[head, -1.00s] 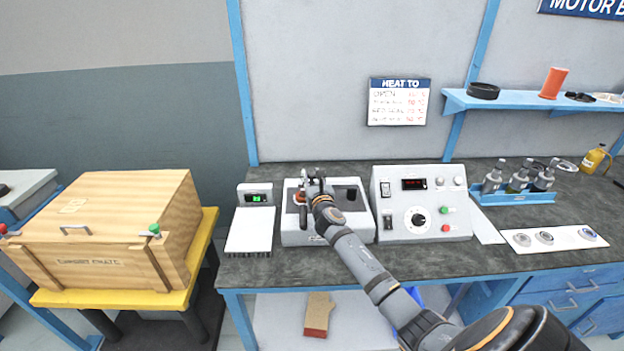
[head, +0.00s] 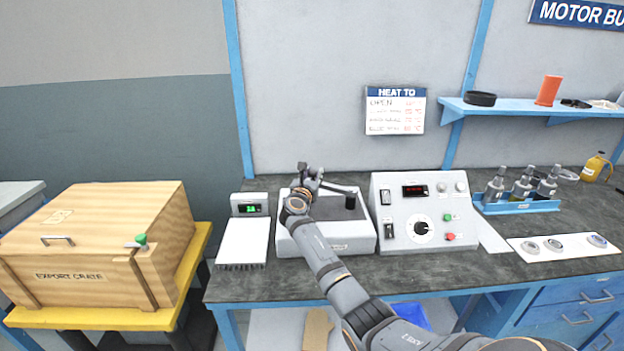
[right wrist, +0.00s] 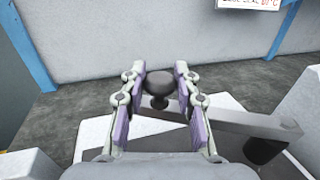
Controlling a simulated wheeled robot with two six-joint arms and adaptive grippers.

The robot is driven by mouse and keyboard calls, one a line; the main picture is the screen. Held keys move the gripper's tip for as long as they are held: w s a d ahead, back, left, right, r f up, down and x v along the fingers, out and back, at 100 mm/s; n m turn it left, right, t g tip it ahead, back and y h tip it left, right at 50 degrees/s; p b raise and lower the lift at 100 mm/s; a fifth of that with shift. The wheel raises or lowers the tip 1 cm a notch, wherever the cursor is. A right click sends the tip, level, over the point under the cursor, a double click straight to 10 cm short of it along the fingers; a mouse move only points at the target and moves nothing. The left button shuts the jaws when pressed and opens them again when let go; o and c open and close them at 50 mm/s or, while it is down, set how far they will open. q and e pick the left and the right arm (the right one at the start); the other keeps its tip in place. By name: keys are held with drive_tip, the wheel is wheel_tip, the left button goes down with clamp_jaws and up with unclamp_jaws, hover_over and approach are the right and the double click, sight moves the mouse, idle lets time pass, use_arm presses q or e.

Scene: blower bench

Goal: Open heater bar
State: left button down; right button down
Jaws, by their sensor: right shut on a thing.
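The heater (head: 352,243) is a white box with a dark grey top on the bench. In the right wrist view, the bar (right wrist: 222,127) ends in a round dark knob (right wrist: 159,83). My right gripper is shut on this knob, with a finger pad on each side. My wrist hides part of the heater's left side in the head view. My left gripper is not in view.
A white scale (head: 243,242) with a green display stands left of the heater. A control box (head: 424,212) with a dial and buttons stands close on its right. A wooden crate (head: 95,250) stands at the left.

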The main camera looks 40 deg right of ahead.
drive_tip(key=c, duration=1)
unclamp_jaws()
drive_tip(key=shift+o, duration=0.2)
drive_tip(key=shift+a, duration=0.1)
drive_tip(key=v, duration=1.2)
